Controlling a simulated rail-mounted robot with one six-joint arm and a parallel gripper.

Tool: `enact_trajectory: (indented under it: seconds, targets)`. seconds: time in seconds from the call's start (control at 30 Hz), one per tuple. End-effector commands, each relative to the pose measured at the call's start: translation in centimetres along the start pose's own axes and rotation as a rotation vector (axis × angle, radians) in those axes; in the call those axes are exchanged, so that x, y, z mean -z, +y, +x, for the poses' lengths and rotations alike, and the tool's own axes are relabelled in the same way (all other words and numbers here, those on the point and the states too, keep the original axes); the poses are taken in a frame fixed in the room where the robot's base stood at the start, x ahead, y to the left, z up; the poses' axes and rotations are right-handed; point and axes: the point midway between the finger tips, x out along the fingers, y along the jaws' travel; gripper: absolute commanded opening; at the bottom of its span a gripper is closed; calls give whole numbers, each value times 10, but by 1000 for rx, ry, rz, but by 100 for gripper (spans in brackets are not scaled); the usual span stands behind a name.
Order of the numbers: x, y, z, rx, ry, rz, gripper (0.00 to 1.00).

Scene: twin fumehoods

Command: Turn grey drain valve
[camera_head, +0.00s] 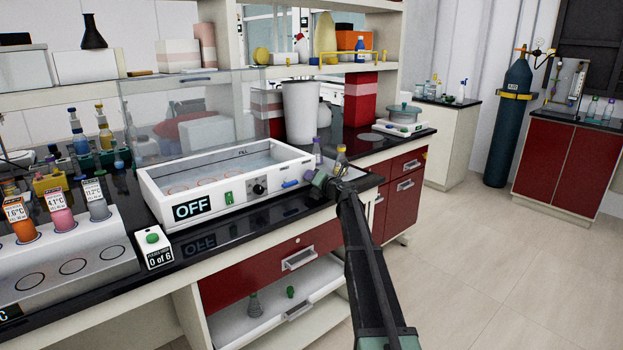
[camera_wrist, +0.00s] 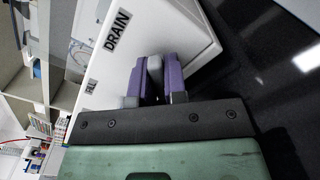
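The white water bath (camera_head: 240,192) stands on the black bench, with an "OFF" display on its front. The grey drain valve (camera_wrist: 155,70) lies between the two purple fingers of my gripper (camera_wrist: 157,78). The fingers appear closed against both sides of it. The fingers hide much of the valve. In the head view my gripper (camera_head: 321,179) is at the right front corner of the bath, and the valve cannot be made out there.
A blue handle (camera_head: 290,184) is on the bath front, near my gripper. Small bottles (camera_head: 341,156) stand just behind it. A clear shield (camera_head: 190,115) rises behind the bath. A vial rack (camera_head: 75,255) is at left. The floor (camera_head: 470,250) at right is clear.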

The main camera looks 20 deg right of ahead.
Motion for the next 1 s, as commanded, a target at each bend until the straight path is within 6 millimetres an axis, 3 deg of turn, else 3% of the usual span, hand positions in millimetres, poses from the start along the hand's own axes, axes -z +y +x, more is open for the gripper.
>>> enact_trajectory:
  seconds: [0.47,1.0]
  targets:
    - [0,0,0,0,0,-88,0]
    - [0,-1,0,0,0,-484,0]
